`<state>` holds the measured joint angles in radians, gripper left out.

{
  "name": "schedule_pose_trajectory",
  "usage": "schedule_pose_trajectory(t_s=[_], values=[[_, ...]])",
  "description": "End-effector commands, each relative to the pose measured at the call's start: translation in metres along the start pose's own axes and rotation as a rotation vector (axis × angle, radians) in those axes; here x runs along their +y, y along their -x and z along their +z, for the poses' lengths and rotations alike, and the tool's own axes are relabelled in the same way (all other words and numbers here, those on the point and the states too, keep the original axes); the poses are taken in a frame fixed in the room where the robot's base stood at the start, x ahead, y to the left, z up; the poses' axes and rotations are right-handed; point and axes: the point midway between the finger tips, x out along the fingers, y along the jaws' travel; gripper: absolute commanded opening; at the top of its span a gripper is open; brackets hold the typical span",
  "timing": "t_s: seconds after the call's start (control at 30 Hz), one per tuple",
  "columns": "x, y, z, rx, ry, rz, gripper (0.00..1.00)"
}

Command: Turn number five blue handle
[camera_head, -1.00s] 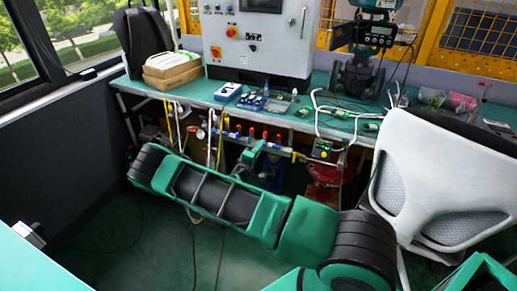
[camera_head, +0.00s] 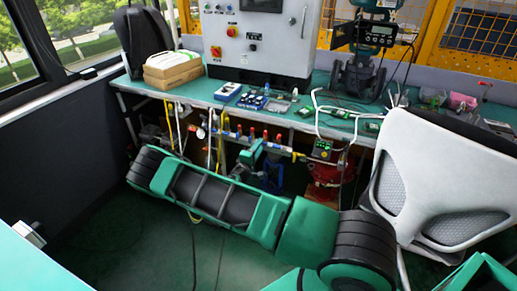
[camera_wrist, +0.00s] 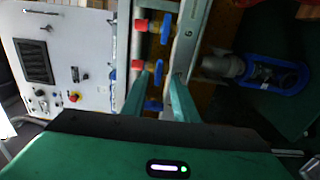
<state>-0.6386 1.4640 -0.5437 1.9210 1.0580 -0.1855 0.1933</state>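A row of small valves runs along a metal pipe under the bench. In the wrist view it shows blue handles: an upper one (camera_wrist: 167,28), a middle one (camera_wrist: 158,73) and a lower one (camera_wrist: 152,105), with red fittings (camera_wrist: 137,65) beside them. My gripper (camera_wrist: 161,76) is open, its two green fingers pointing at the row. The middle and lower blue handles appear in the gap between the fingers; contact cannot be told.
The green bench (camera_head: 200,92) carries a control cabinet (camera_head: 258,40), cardboard boxes (camera_head: 173,70) and cables. A white chair (camera_head: 445,185) stands at the right. A blue-bodied device (camera_wrist: 270,75) sits right of the pipe in the wrist view. Hoses hang near the valves.

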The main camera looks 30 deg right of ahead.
Motion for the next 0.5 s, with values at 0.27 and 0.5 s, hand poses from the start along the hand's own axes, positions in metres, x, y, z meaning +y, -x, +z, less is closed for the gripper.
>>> schedule_pose_trajectory(t_s=[0.27,0.5], values=[[0.002,0.001,0.002,-0.005,0.001,0.003,0.27],[0.002,0.031,0.002,-0.003,0.003,0.003,0.27]])
